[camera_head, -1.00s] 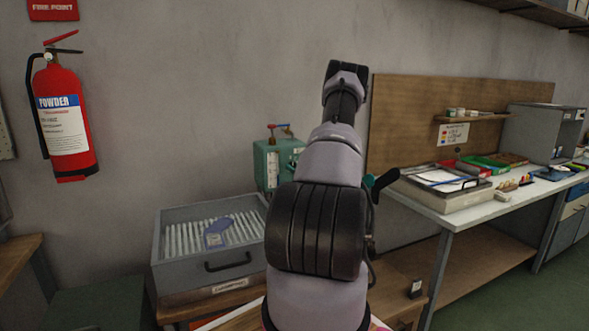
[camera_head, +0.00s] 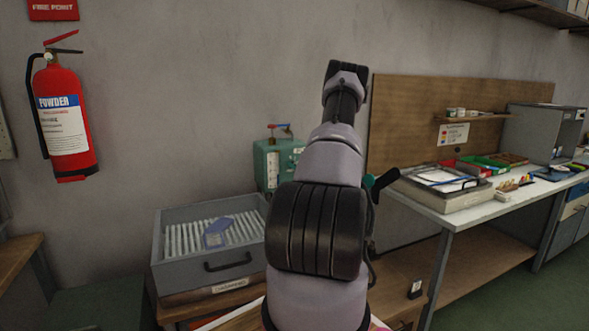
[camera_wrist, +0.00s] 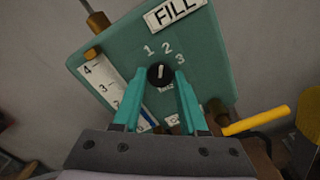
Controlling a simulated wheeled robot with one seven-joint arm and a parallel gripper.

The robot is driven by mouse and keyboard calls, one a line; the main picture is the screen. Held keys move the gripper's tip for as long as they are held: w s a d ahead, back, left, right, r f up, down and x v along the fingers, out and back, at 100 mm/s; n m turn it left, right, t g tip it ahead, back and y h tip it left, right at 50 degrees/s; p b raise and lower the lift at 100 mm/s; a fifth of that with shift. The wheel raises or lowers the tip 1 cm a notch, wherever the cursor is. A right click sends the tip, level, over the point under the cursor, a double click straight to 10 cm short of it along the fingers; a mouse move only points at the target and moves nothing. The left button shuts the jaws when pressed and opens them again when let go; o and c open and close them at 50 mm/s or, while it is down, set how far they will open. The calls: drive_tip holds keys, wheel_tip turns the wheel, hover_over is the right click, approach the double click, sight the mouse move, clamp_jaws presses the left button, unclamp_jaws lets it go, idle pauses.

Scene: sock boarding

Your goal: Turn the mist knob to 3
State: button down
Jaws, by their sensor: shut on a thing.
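The mist knob (camera_wrist: 160,76) is a small round black knob with a white pointer mark on the front of a teal box (camera_wrist: 212,75). The numbers 1, 2 and 3 are arced above it. The pointer seems to point at about the 2. My gripper (camera_wrist: 160,86) is shut on the knob, with one teal finger on each side. The label below the knob is mostly hidden by the fingers. In the head view the teal box (camera_head: 267,165) stands against the wall, partly behind my arm, and my gripper and the knob are hidden.
The box also has a FILL label (camera_wrist: 174,12), a level scale (camera_wrist: 96,80) and brass fittings. A yellow handle (camera_wrist: 256,121) is at right in the wrist view. A grey open tray (camera_head: 210,281) stands left of my arm, and a white-topped bench (camera_head: 455,216) right.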

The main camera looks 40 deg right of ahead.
drive_tip(key=m, duration=1.1)
drive_tip(key=shift+f, duration=0.1)
idle(0.4)
drive_tip(key=shift+c, duration=2.3)
unclamp_jaws()
drive_tip(key=shift+s, duration=0.15)
drive_tip(key=v, duration=1)
drive_tip(key=shift+s, duration=0.25)
